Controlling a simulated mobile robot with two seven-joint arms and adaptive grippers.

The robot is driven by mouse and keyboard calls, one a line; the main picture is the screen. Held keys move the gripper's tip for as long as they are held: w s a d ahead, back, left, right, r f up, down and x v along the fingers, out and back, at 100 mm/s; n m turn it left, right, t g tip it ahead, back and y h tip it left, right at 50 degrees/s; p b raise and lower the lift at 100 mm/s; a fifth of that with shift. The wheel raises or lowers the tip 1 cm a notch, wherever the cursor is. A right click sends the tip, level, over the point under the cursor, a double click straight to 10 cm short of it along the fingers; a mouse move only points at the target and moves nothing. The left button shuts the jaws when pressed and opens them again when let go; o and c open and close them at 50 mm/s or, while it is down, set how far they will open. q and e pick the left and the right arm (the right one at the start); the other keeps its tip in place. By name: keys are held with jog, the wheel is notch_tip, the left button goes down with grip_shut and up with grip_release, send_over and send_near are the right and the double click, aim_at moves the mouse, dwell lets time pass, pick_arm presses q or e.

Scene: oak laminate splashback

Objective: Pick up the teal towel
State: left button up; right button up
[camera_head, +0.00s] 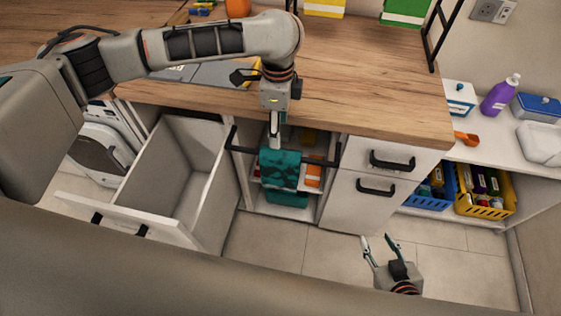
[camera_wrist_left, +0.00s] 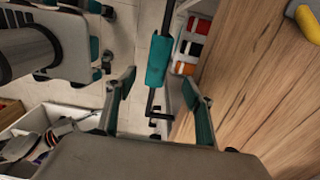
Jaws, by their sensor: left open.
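The teal towel (camera_head: 280,168) hangs folded over a dark bar at the front of an open cabinet bay below the worktop. It also shows in the left wrist view (camera_wrist_left: 159,62), lying between and beyond the fingertips. My left gripper (camera_head: 275,138) points down just above the towel. In the left wrist view its two fingers (camera_wrist_left: 158,86) are spread apart, with no towel held. My right gripper (camera_head: 379,243) is low over the floor at the lower right, its fingers apart and empty, well away from the towel.
An open empty drawer (camera_head: 160,175) stands left of the bay. The worktop (camera_head: 370,90) edge is close behind my left gripper. A closed drawer unit (camera_head: 345,200) is to the right. A yellow basket (camera_head: 487,205) sits farther right. The floor (camera_head: 310,252) in front is clear.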

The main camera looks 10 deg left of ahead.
pick_arm(q)
send_over(280, 152)
notch_tip(280, 152, down, 6)
jog(key=shift+s+a+r+b, duration=0.15)
jog(key=shift+r+b, duration=0.1)
jog(key=shift+b, duration=0.15)
jog(key=shift+f, duration=0.4)
jog(key=f, duration=0.3)
jog(key=f+b, duration=0.1)
jog(key=shift+d+f, duration=0.2)
jog(key=shift+d, duration=0.05)
jog(key=shift+f, duration=0.3)
pick_arm(e)
jog(key=shift+s+a+f, duration=0.15)
jog(key=shift+f, duration=0.3)
jog(key=shift+s+a+f, duration=0.1)
jog(key=shift+f, duration=0.3)
pick_arm(q)
grip_shut()
pick_arm(e)
jog(key=shift+w+r, duration=0.1)
jog(key=shift+r, duration=0.1)
